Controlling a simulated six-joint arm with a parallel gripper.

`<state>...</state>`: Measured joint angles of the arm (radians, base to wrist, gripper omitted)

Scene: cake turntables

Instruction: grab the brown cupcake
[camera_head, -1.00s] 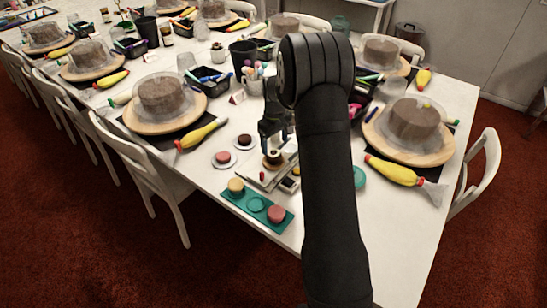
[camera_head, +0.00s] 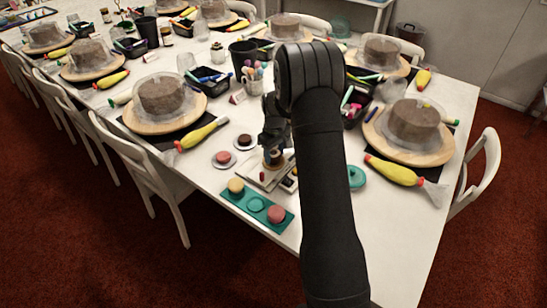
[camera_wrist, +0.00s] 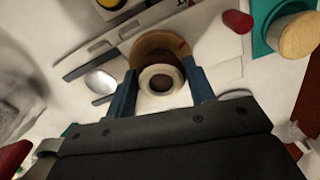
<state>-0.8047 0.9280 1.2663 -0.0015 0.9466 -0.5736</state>
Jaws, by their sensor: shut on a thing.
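A separate dark brown round cake (camera_head: 244,141) sits on a white saucer to the left, apart from my gripper.
A pink cake (camera_head: 223,157) sits on another saucer. A teal tray (camera_head: 256,204) holds a yellow cake (camera_head: 236,185) and a pink cake (camera_head: 276,214), its middle slot empty. Covered cakes on turntables flank both sides.

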